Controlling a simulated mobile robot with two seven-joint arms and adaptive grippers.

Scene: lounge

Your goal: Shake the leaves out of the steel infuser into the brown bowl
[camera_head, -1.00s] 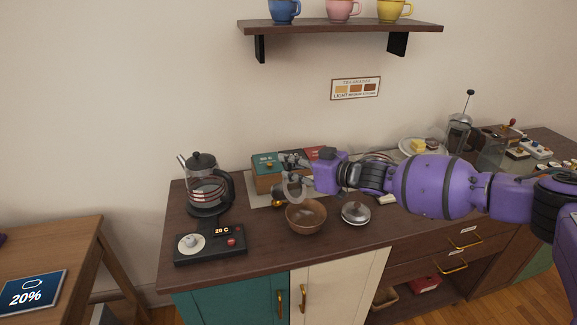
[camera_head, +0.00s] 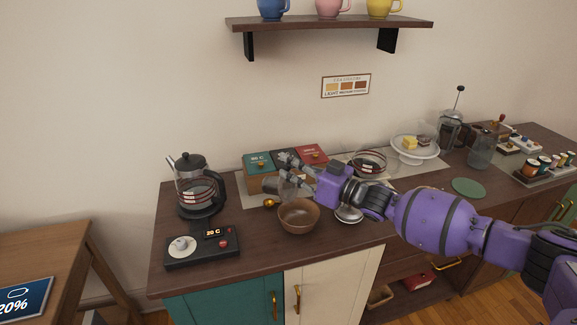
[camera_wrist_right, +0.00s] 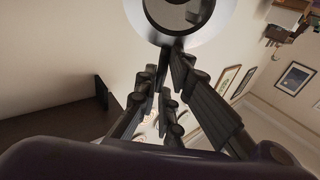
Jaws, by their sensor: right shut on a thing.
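The brown bowl (camera_head: 298,216) stands upright on the dark counter. My right gripper (camera_head: 290,172) is just above and behind the bowl, reaching in from the right. It is shut on the steel infuser (camera_head: 285,188), which hangs tilted at the bowl's back rim and is small and partly hidden here. In the right wrist view the fingers (camera_wrist_right: 168,48) meet at the edge of the infuser's round pale rim (camera_wrist_right: 146,20), around a dark middle. I cannot make out leaves in the bowl or the infuser. My left gripper is not in view.
A glass kettle (camera_head: 198,190) and black scale (camera_head: 202,248) stand left of the bowl. Tea boxes (camera_head: 258,165) are behind. A steel lid (camera_head: 348,214) lies close on the right, under my arm. A small gold object (camera_head: 269,203) sits left of the gripper.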

